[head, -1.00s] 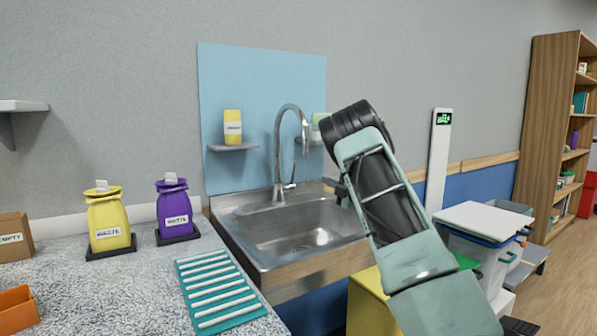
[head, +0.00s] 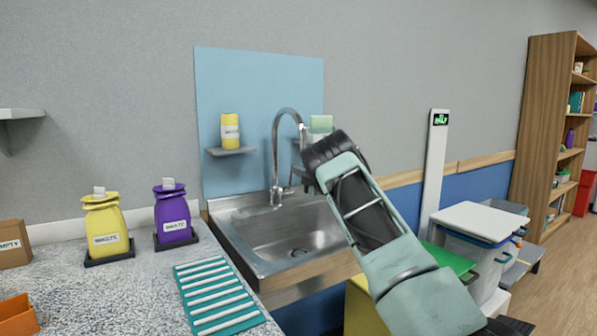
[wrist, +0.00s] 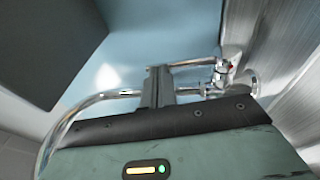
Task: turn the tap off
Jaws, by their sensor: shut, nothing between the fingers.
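The chrome tap (head: 277,150) has a tall curved neck and stands at the back of the steel sink (head: 240,245). Its small side lever (head: 289,189) is low on the right of the neck. In the wrist view the tap (wrist: 90,103) lies sideways across the picture, with a red-marked lever part (wrist: 229,67) at the right. My gripper (head: 302,176) is just right of the tap neck, near the lever and partly hidden by my wrist. In the wrist view its fingers (wrist: 158,84) are together and empty, in front of the tap pipes. I cannot tell whether they touch the tap or whether water runs.
A yellow bottle (head: 230,131) and a pale green block (head: 321,124) sit on small shelves behind the sink. The sink bowl looks empty.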

